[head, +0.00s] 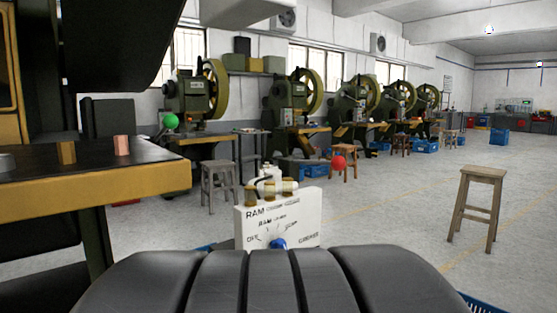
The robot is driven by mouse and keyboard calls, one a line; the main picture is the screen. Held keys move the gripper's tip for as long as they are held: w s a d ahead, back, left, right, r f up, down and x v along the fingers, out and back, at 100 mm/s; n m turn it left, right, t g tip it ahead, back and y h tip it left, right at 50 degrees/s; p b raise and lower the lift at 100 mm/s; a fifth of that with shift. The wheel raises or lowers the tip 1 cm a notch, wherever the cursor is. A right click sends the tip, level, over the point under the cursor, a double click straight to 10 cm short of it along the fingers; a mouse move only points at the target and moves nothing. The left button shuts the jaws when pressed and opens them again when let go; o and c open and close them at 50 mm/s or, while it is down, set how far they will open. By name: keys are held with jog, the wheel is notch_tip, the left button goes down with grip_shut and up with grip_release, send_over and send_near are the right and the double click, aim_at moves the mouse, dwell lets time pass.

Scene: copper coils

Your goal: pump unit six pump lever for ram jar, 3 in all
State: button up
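A white control box (303,214) stands at the lower middle, close in front of me. Its face carries lettering that starts with "RAM", and a blue knob (278,243) low on its front. Several brass-coloured fittings (270,188) sit along its top, with a pale curved part (266,171) behind them. I cannot tell which part is a pump lever or a jar, and I see no unit number. A dark ribbed shape across the bottom edge hides the foot of the box.
A dark table with a yellow edge (150,190) at left holds a brass block (67,152) and a copper cylinder (121,145). Green presses (290,100) line the wall. A green ball (171,120), red ball (338,162) and wooden stool (483,175) also show. Floor at right is mostly clear.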

grip_shut()
jog(key=shift+r, duration=0.1)
dwell(1.4)
